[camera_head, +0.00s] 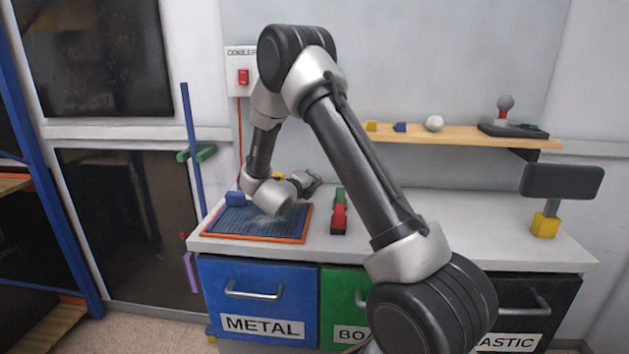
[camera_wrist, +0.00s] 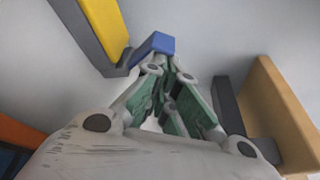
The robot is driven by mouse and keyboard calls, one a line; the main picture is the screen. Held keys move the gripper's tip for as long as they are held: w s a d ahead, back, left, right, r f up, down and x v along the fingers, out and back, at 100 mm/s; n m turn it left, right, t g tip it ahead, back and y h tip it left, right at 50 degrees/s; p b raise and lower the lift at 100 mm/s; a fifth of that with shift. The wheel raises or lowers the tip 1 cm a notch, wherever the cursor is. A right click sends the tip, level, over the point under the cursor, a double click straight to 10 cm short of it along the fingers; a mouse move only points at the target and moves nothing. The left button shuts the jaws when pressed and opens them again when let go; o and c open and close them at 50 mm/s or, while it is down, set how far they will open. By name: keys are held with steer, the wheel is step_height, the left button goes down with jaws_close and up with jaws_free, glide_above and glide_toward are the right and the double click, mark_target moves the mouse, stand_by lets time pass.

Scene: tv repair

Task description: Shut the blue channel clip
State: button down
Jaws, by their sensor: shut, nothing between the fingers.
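In the wrist view, a small blue piece (camera_wrist: 153,46), which looks like the blue channel clip, sits at the end of a dark grey channel (camera_wrist: 82,38) with a yellow block (camera_wrist: 104,28) along it. My gripper (camera_wrist: 168,66) is shut and empty, its tips just short of the blue piece. I cannot tell whether they touch, or whether the clip is open or shut. In the head view my gripper (camera_head: 314,180) is low over the bench behind the mat. The clip cannot be made out there; my wrist blocks part of that area.
An orange-edged blue mat (camera_head: 232,233) lies on the bench, with a blue block (camera_head: 236,198) at its back left. Red and green pieces (camera_head: 338,217) stand right of it. A tan and dark piece (camera_wrist: 275,110) is right of my fingers. The bench's right (camera_head: 450,240) is mostly clear.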

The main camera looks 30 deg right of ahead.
steer(key=n, duration=0.2)
steer(key=a+n+h, duration=0.1)
steer(key=shift+w+n+t, duration=0.4)
steer(key=shift+w+a+f, duration=0.2)
steer(key=shift+a, duration=0.2)
steer(key=shift+w+a+f, duration=0.2)
steer(key=shift+a, duration=0.05)
stand_by(0.4)
steer(key=shift+a, duration=0.1)
